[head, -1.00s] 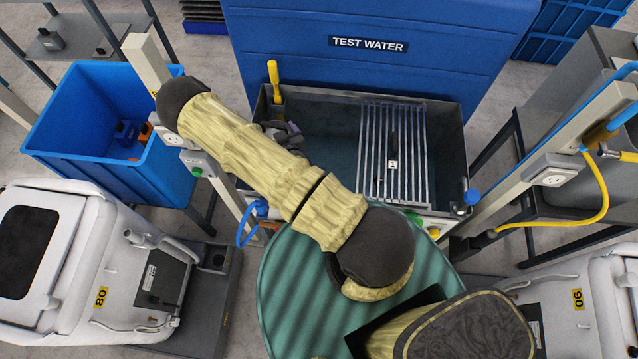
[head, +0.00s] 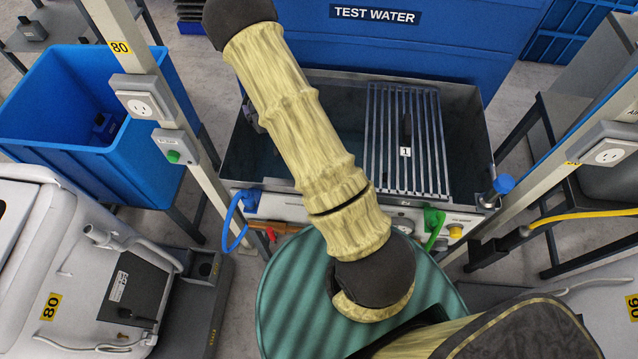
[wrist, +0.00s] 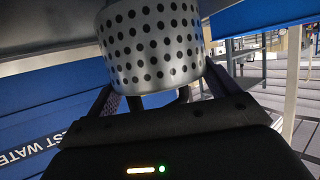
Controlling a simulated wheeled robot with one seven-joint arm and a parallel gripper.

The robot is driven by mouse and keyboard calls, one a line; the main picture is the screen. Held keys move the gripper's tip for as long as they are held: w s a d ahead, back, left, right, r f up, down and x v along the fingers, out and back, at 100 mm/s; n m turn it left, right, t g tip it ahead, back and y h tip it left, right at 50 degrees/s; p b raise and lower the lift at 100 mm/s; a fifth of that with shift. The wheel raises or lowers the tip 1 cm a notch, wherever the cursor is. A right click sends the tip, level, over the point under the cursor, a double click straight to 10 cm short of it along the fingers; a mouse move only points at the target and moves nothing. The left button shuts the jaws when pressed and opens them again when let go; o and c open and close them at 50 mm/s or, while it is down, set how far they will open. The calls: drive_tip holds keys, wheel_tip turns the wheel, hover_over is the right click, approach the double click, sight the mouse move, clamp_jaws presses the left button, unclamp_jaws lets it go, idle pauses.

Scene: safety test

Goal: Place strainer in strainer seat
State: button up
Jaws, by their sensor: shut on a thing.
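The strainer (wrist: 152,50) is a silvery perforated metal cylinder in the upper middle of the wrist view. My gripper (wrist: 165,98) is shut on it, with the dark fingers on either side below its perforated wall. The exact contact is partly hidden. In the head view, my arm hides the gripper and strainer at the left side of the open metal tank (head: 465,125). I cannot make out the strainer seat in either view.
A metal rack (head: 385,140) with a tag "1" covers the tank's right part. A blue "TEST WATER" panel (head: 300,45) stands behind. Posts flank the tank (head: 150,60), with a blue bin (head: 150,170) at left. A blue knob (head: 503,184) sits at the tank's right corner.

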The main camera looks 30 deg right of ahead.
drive_tip(key=s+d+f+y, duration=0.1)
drive_tip(key=d+f, duration=0.3)
drive_tip(key=f, duration=0.4)
drive_tip(key=s+d+f+n+y+b, duration=0.1)
drive_tip(key=s+d+f, duration=0.1)
drive_tip(key=d+f, duration=0.3)
drive_tip(key=s+d+f+n, duration=0.1)
drive_tip(key=d+f, duration=0.3)
drive_tip(key=f, duration=0.9)
drive_tip(key=shift+s+d+f+y+b, duration=0.2)
drive_tip(key=shift+s+d+y+b, duration=0.15)
drive_tip(key=shift+s, duration=0.45)
wheel_tip(320, 180, down, 6)
drive_tip(key=shift+r, duration=0.1)
drive_tip(key=shift+f+b, duration=0.3)
drive_tip(key=shift+f, duration=1.8)
